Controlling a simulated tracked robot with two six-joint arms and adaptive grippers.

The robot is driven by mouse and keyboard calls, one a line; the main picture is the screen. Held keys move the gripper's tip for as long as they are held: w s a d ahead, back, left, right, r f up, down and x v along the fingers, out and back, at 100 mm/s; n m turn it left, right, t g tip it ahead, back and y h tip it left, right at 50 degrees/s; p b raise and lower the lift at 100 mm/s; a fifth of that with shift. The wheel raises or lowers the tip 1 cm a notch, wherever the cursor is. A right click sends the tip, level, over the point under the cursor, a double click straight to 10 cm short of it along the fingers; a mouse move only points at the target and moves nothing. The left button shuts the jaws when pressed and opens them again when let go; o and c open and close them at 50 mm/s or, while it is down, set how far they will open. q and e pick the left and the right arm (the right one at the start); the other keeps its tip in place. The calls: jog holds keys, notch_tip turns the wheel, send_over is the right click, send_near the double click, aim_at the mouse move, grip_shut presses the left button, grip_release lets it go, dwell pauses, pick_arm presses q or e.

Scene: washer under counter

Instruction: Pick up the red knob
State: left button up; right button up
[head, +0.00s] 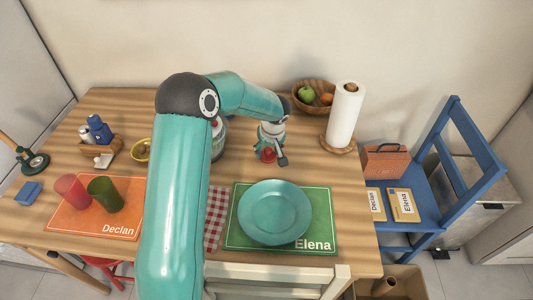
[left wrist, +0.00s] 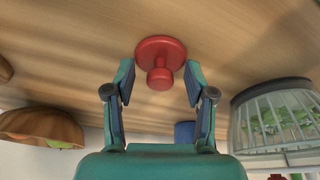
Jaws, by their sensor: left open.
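The red knob (left wrist: 160,62) has a round flat base and a smaller stem with a rounded end. In the left wrist view it stands on the wooden table between and just beyond the fingertips of my left gripper (left wrist: 158,82). The fingers are spread apart with nothing between them that I can see gripped. In the head view my left gripper (head: 271,152) is low over the table, and part of the red knob (head: 266,155) shows beside it. My right gripper is in neither view.
A teal plate (head: 274,212) lies on the green Elena mat (head: 236,243) in front of my gripper. A paper towel roll (head: 345,115) and a fruit bowl (head: 303,98) stand behind and to the right. A glass container (left wrist: 272,118) shows close by in the left wrist view.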

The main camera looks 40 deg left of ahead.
pick_arm(q)
jog(key=shift+c, duration=0.2)
jog(key=c, duration=1)
jog(key=shift+r, duration=0.1)
